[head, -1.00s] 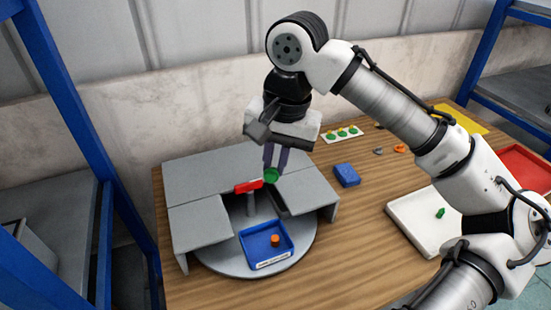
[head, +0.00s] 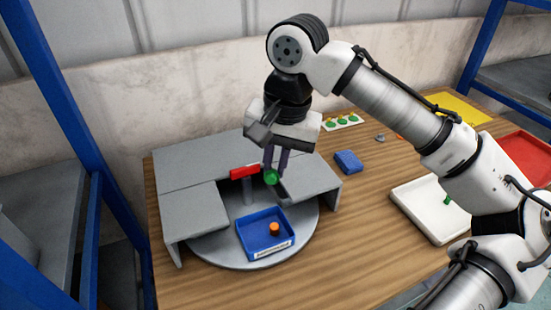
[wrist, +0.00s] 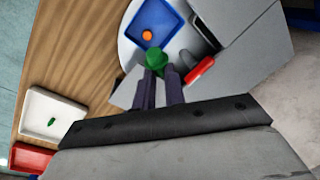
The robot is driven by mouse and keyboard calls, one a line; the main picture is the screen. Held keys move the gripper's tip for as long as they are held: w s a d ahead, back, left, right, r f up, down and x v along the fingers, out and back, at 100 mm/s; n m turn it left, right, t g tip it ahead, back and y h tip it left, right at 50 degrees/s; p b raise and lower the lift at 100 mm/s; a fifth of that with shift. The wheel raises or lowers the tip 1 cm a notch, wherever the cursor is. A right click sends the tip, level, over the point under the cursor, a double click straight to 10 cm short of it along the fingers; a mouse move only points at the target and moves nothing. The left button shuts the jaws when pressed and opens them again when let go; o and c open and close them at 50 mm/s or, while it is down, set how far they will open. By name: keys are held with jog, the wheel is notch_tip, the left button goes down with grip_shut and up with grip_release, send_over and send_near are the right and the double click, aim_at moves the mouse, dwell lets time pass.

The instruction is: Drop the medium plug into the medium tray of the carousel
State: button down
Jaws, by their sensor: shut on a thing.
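My gripper (head: 276,164) is shut on a green plug (head: 271,177) and holds it above the carousel, near the red handle. The plug also shows between the fingertips in the wrist view (wrist: 155,58). The carousel (head: 215,252) is a grey round plate partly under grey covers. A blue tray (head: 250,242) with a white label on its front wall sits in the open gap and holds a small orange piece (head: 274,229). The label is too small to read. The held plug is behind the blue tray in the head view, not over it.
A red handle (head: 244,172) stands on a grey post at the carousel's middle. Grey covers (head: 195,211) flank the gap. To the right are a blue block (head: 348,161), a white tray (head: 430,222) with a green piece, a red tray (head: 522,157) and a plate of green pieces (head: 342,122).

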jog(key=c, duration=1.4)
grip_release()
jog(key=shift+r, duration=0.1)
jog(key=r, duration=0.4)
jog(key=d+r, duration=0.1)
jog(key=r, duration=0.4)
jog(key=d+r, duration=0.1)
jog(key=r, duration=0.3)
jog(key=shift+s+r, duration=0.25)
jog(key=shift+r, duration=0.05)
